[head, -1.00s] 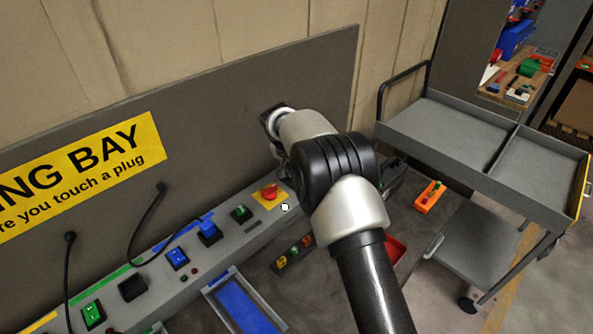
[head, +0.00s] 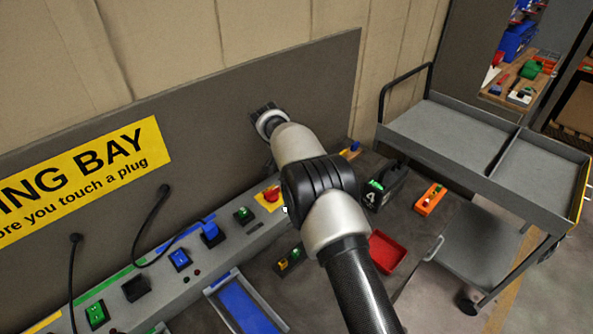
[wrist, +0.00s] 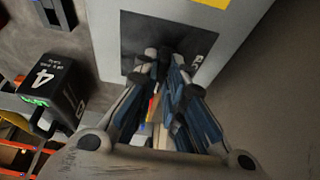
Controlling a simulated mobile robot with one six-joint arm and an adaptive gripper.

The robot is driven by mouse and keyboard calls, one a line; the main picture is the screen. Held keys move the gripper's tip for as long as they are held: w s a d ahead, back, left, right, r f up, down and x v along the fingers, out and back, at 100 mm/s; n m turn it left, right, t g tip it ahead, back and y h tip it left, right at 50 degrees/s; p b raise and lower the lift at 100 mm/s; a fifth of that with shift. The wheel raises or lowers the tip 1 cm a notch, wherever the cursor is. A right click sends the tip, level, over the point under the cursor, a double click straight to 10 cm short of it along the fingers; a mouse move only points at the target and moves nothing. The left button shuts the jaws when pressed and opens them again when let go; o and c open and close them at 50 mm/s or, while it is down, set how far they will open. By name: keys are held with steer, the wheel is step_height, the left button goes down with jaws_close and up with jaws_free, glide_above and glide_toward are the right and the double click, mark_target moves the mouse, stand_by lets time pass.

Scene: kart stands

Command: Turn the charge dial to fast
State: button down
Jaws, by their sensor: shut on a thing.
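The charge dial's black square plate (wrist: 143,30) is on the grey console face in the wrist view. White lettering shows at its right edge, too skewed to read. My gripper (wrist: 164,62) is at the plate, its fingers close together and shut on the dial's knob. The fingertips hide most of the knob, and I cannot tell which way it points. In the head view my arm covers the dial and the gripper.
A black box marked 4 (head: 385,190) stands beside the console; it also shows in the wrist view (wrist: 50,92). A red tray (head: 388,250) and an orange block (head: 430,199) lie on the bench. A red knob on a yellow plate (head: 271,195) is left of my arm.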

steer(key=c, duration=1.7)
jaws_free()
steer(key=shift+o, duration=0.2)
steer(key=v, duration=1.2)
steer(key=shift+d, duration=0.1)
